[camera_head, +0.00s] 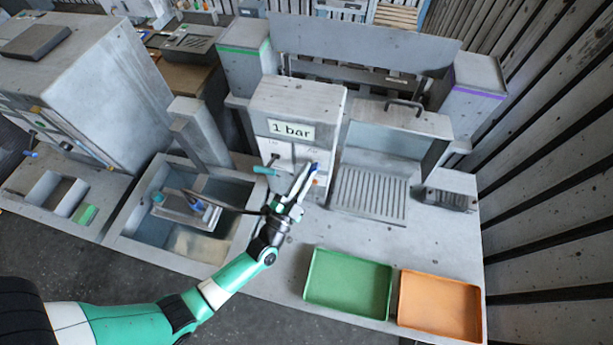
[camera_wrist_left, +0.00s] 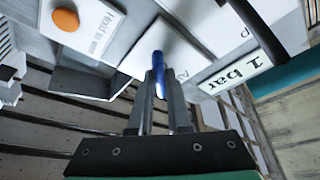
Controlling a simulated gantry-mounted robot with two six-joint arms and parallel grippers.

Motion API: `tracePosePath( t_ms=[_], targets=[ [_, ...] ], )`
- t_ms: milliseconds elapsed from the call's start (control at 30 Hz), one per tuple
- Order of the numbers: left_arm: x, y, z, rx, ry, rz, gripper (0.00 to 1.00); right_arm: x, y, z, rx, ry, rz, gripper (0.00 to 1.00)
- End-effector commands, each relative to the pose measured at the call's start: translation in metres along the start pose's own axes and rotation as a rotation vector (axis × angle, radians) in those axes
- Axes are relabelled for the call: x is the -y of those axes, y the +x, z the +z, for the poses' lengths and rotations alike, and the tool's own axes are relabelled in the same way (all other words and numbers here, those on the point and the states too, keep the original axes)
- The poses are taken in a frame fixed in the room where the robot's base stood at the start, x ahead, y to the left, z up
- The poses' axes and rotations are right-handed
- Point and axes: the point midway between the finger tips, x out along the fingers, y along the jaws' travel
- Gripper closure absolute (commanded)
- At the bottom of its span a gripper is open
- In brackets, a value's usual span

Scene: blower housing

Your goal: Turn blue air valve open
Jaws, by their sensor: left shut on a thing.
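The blue air valve (camera_head: 314,168) is a small blue handle on the front of the grey box labelled "1 bar" (camera_head: 291,130). My left gripper (camera_head: 306,176) reaches up to it from below. In the left wrist view the blue valve (camera_wrist_left: 159,66) shows as a narrow blue bar between the two fingertips, and my left gripper (camera_wrist_left: 160,88) is shut on it. The fingers hide part of the handle. An orange round button (camera_wrist_left: 66,19) with printed text beside it also shows on the box. My right gripper is not in view.
A teal-handled lever (camera_head: 266,171) sticks out left of the valve. A water basin (camera_head: 190,245) lies left of the arm. A green tray (camera_head: 347,284) and an orange tray (camera_head: 440,305) sit at the front right. A ribbed grate (camera_head: 370,191) lies right of the box.

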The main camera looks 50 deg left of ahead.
Motion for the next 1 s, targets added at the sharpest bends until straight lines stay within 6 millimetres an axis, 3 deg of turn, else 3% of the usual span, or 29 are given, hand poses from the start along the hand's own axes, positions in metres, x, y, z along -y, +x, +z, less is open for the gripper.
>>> tracePosePath(
  t_ms=[600,1000],
  targets=[
    [-0.005,0.0,-0.001,-0.002,-0.519,-0.214,1.0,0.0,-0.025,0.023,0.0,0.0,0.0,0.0],
    [-0.005,0.001,-0.002,-0.002,-0.707,-0.292,1.0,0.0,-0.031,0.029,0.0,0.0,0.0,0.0]
  ],
)
